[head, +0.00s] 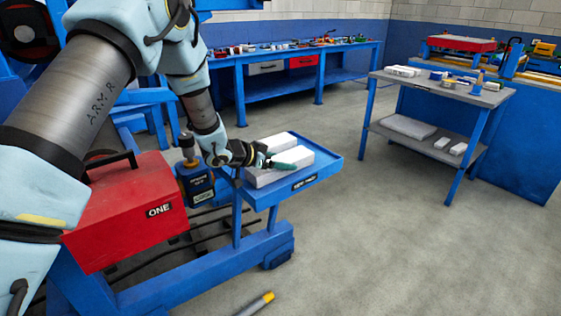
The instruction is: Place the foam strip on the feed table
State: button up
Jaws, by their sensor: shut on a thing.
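Two white blocks that look like foam strips lie side by side on a blue tray (322,166) with a raised rim and a dark label on its front edge. My gripper (277,159) is low over the tray, with its dark teal fingers shut on the nearer foam strip (300,163). That strip appears to rest on the tray; a small gap beneath it cannot be ruled out. The farther white strip (279,141) is partly hidden behind my gripper. A grey-topped two-level table (447,90) stands at the right; I cannot tell whether it is the feed table.
White blocks (402,71) and small parts lie on the grey table's top; more white pieces (408,127) lie on its lower shelf. A blue machine bench (510,150) stands behind it. A long blue workbench (290,55) lines the back. Open floor (400,240) lies between.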

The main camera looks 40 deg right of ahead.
jog(key=shift+f, duration=0.1)
jog(key=o, duration=1.1)
jog(key=shift+o, duration=0.2)
